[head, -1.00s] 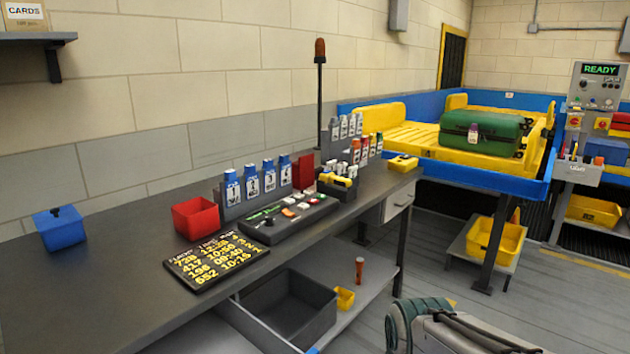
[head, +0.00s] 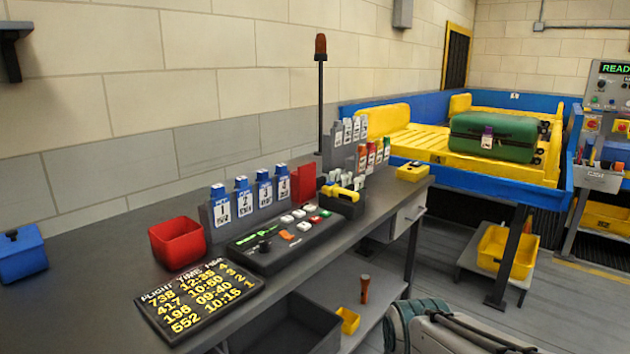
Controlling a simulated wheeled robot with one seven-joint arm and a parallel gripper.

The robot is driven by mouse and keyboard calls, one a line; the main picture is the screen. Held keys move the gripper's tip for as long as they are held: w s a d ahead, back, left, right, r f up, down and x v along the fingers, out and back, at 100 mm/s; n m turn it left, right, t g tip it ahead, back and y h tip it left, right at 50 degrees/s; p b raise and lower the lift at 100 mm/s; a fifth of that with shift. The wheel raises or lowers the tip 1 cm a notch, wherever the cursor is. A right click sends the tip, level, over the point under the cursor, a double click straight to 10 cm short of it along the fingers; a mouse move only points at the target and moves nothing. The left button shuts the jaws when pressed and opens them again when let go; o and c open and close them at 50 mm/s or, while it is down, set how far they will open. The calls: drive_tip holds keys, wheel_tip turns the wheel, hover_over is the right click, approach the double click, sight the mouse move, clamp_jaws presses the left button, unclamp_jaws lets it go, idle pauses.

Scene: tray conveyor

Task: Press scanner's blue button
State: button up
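A yellow and black hand-held device (head: 342,192), which looks like a scanner, rests at a black holder at the right part of the dark workbench (head: 95,295). A small yellow box-like device (head: 413,172) sits at the bench's far right end; I cannot tell whether it is the scanner. No blue button is clear on either device at this size. A grey-green part of my own arm shows at the bottom right, apart from the bench. My gripper's fingers are not in view.
On the bench are a red bin (head: 177,243), a blue box (head: 22,254), a flight board (head: 198,298), a button panel (head: 285,240) and numbered blue-topped tags (head: 242,203). A green suitcase (head: 492,137) lies on the yellow conveyor tray.

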drive_tip(key=shift+s, duration=0.25)
